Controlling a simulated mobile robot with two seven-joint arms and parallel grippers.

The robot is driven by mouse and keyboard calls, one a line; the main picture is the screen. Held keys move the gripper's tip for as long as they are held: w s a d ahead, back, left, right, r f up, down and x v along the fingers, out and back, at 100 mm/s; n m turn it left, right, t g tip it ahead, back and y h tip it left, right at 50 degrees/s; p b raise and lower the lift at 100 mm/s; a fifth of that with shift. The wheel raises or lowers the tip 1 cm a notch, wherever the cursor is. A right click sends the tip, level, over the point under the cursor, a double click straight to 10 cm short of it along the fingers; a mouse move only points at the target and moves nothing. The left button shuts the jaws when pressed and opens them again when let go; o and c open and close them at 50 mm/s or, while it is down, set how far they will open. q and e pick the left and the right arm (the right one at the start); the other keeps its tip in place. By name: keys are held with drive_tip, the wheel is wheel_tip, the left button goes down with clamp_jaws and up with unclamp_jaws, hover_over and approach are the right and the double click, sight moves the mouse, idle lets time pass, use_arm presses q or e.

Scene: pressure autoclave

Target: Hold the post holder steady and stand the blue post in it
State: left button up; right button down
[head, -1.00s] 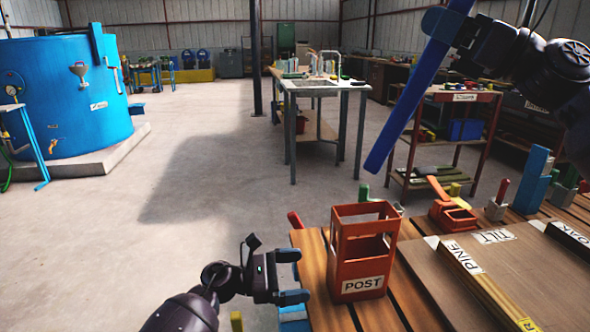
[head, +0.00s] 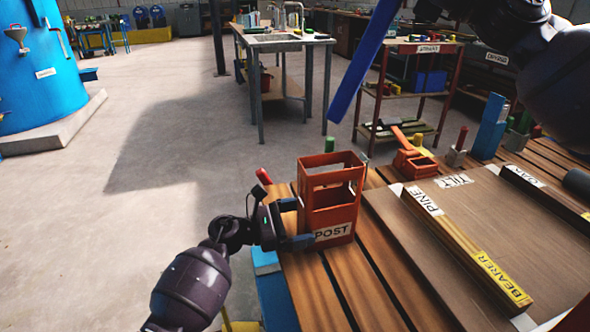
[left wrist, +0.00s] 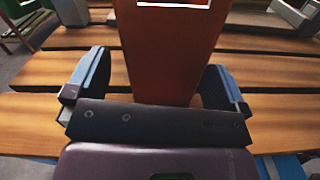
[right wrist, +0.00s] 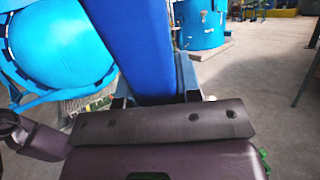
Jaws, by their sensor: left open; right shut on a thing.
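The post holder is an orange open-frame box (head: 331,200) labelled POST, upright on the slatted bench at its left end. My left gripper (head: 292,223) is open at the holder's left side, its fingers either side of the near-left part. In the left wrist view the holder (left wrist: 172,50) stands between the open fingers (left wrist: 155,85), with gaps visible beside it. The blue post (head: 360,60) hangs tilted in the air above and behind the holder, its lower end free. It also shows in the right wrist view (right wrist: 140,45), held between my right gripper's fingers (right wrist: 155,95).
On the bench (head: 300,290) stand an orange clamp-like block (head: 414,162), a blue upright block (head: 490,127) and a board (head: 470,215) with PINE and BEARER labels. A red shelf cart (head: 410,95) stands behind. Open floor lies to the left.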

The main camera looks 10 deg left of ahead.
sight(390, 26)
use_arm(q)
drive_tip(key=shift+c, duration=0.5)
use_arm(e)
drive_tip(key=shift+r, duration=0.1)
use_arm(q)
drive_tip(key=c, duration=1)
use_arm(e)
drive_tip(key=shift+f, duration=4.05)
drive_tip(key=c, duration=0.7)
unclamp_jaws()
drive_tip(key=shift+c, duration=0.2)
drive_tip(key=shift+f, duration=0.1)
drive_tip(key=shift+f, duration=0.1)
